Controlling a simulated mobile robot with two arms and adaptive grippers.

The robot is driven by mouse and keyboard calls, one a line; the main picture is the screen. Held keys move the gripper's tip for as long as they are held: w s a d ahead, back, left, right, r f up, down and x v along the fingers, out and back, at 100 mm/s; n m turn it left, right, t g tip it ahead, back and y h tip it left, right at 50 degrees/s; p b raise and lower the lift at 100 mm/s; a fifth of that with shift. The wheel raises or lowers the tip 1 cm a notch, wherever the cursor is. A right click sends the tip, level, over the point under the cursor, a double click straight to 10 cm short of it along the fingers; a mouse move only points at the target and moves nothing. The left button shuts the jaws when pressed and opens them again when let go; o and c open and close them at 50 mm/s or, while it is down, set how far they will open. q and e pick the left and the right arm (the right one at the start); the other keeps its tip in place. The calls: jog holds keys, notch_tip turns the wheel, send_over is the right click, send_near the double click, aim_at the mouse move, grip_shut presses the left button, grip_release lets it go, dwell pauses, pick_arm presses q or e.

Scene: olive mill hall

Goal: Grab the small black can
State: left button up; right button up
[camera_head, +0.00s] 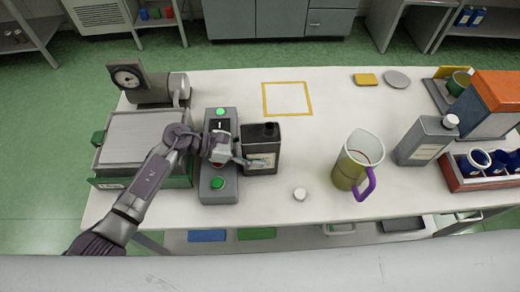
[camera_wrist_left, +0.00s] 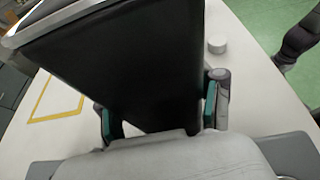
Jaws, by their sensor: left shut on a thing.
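The small black can (camera_head: 263,138) has a dark top with a cap and a pale label low on its front. It stands on the white table, left of the middle. My left gripper (camera_head: 243,162) reaches it from the left in the head view. In the left wrist view the can (camera_wrist_left: 130,65) fills the middle, between the two teal-padded fingers of the left gripper (camera_wrist_left: 157,115). The gripper is shut on the can. The far side of the can is hidden. My right gripper is in neither view.
A grey box with green buttons (camera_head: 218,187) stands just left of the can, under my left wrist. A white cap (camera_head: 300,194) and a jug with a purple handle (camera_head: 353,165) are to the right. A yellow square outline (camera_head: 287,99) behind is empty. A grey can (camera_head: 425,141) stands farther right.

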pick_arm(q)
jog(key=shift+c, duration=1.3)
jog(key=shift+r, duration=0.1)
jog(key=shift+c, duration=0.2)
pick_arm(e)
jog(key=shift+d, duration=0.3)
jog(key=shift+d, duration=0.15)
pick_arm(q)
jog(key=shift+w+r, duration=0.1)
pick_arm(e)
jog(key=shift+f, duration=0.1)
pick_arm(q)
jog(key=shift+r+b, duration=0.75)
jog(key=shift+r, duration=1)
jog(key=shift+d+r, duration=0.2)
jog(key=shift+r, duration=0.05)
jog(key=s+d+r+b, duration=0.1)
jog(key=s+d+r, duration=0.3)
jog(key=d, duration=0.1)
jog(key=shift+d+b, duration=0.25)
jog(key=shift+b, duration=0.15)
jog(key=shift+s+d+r+b, duration=0.25)
jog(key=shift+s+d+r, duration=0.45)
jog(key=shift+d, duration=0.2)
jog(key=shift+s+d+r+b, duration=0.2)
jog(key=shift+s+d+r, duration=0.5)
jog(key=shift+d, duration=0.2)
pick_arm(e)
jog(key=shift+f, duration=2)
